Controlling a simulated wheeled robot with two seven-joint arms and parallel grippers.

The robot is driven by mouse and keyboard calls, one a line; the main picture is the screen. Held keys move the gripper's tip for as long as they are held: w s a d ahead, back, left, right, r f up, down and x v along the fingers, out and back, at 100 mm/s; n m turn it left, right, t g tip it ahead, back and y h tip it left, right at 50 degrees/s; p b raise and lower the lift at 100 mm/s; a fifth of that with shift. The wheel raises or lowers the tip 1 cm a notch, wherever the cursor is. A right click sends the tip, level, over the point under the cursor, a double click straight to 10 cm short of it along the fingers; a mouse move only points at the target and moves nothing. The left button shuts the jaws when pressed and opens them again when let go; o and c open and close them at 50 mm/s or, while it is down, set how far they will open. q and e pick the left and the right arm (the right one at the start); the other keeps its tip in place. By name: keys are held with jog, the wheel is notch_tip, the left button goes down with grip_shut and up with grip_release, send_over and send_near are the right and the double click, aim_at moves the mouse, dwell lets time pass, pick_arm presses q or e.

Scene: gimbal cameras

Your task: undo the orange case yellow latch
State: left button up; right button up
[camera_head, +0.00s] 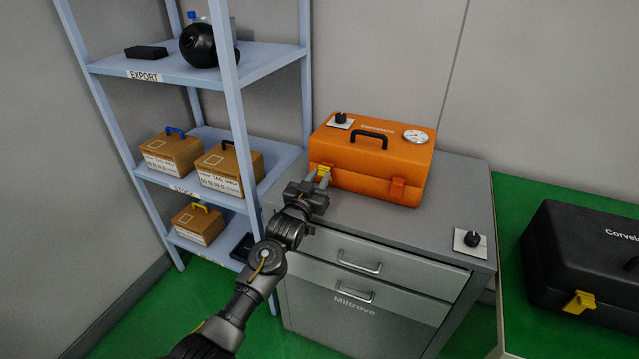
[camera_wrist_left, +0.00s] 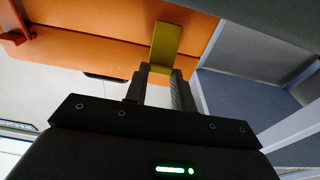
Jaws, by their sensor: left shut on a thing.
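The orange case (camera_head: 355,168) stands closed on top of the grey drawer cabinet, with a black handle, a knob and a round gauge on its lid. Its yellow latch (camera_head: 323,170) is at the left end of the front face. An orange latch (camera_head: 397,188) is at the right end. My left gripper (camera_head: 319,182) is at the yellow latch. In the left wrist view the yellow latch (camera_wrist_left: 166,45) stands out from the orange case (camera_wrist_left: 90,45), and the fingers of my left gripper (camera_wrist_left: 160,75) are shut on its end. My right gripper does not show.
A grey cabinet (camera_head: 455,205) with drawers carries a black knob on a plate (camera_head: 470,240). A blue-grey shelf (camera_head: 270,60) with several brown boxes stands close on the left. A black case (camera_head: 580,255) with a yellow latch lies on the green surface at right.

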pick_arm(q)
jog(key=o, duration=0.8)
jog(key=shift+c, duration=0.2)
jog(key=shift+o, duration=1.2)
jog(key=v, duration=1.1)
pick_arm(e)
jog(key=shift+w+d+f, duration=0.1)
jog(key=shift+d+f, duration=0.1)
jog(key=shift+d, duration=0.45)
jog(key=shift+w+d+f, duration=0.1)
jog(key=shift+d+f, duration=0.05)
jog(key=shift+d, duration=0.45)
pick_arm(q)
jog(key=shift+f, duration=0.15)
